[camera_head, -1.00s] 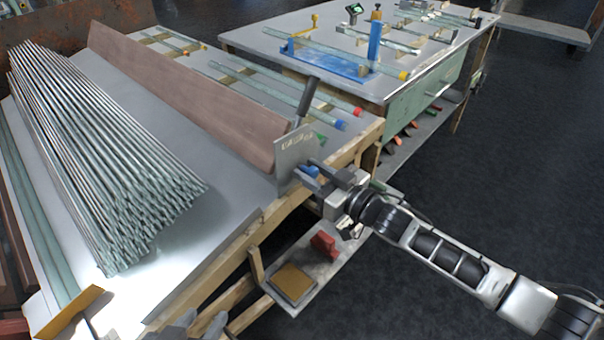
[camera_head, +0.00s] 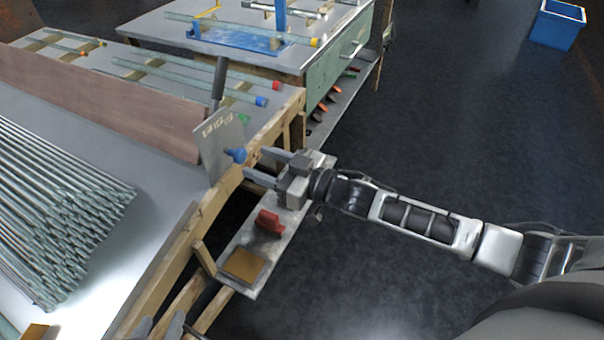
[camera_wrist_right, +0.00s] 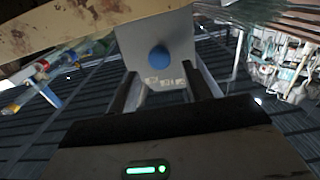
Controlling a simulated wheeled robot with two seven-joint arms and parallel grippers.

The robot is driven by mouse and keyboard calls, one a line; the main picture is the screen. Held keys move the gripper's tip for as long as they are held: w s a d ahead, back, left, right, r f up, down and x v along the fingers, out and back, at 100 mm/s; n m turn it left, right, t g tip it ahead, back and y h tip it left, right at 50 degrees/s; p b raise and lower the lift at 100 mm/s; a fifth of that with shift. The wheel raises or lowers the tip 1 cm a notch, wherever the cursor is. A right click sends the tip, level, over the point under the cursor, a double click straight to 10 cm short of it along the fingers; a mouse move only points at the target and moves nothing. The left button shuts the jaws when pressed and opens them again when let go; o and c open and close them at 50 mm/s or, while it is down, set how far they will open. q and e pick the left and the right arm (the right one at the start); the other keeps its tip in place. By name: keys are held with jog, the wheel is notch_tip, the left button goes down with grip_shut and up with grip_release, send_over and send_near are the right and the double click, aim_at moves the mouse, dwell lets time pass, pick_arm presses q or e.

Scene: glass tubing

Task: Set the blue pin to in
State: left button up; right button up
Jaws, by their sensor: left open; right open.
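The blue pin (camera_head: 236,155) has a round knob on the right face of an upright grey metal plate (camera_head: 212,158) at the bench edge. How deep it sits in the plate is hard to tell. My right gripper (camera_head: 257,165) is open and empty, just right of the knob with a small gap. In the right wrist view the blue knob (camera_wrist_right: 159,59) lies ahead, centred between the fingers (camera_wrist_right: 163,82), with the plate (camera_wrist_right: 130,45) behind it. My left gripper (camera_head: 162,328) is partly in view, open, at the bottom left.
A dark handle (camera_head: 218,82) rises behind the plate. A long brown board (camera_head: 100,105) and a stack of glass tubes (camera_head: 55,205) lie on the bench. A low shelf (camera_head: 238,290) with a red block (camera_head: 269,222) is below my right gripper. Open floor lies to the right.

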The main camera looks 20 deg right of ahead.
jog(key=v, duration=0.9)
jog(key=shift+s+d, duration=0.2)
jog(key=s+a+f+m+g+h+p, duration=0.1)
jog(key=s+a+f+m+h, duration=0.1)
jog(key=s, duration=0.4)
jog(key=s+a+f+m+g+h+p, duration=0.2)
jog(key=s+f+m+h, duration=0.1)
jog(key=s+f+h, duration=0.2)
jog(key=shift+s+a+m+h, duration=0.35)
jog(key=shift+s+h, duration=0.25)
jog(key=shift+s, duration=0.25)
dwell(0.8)
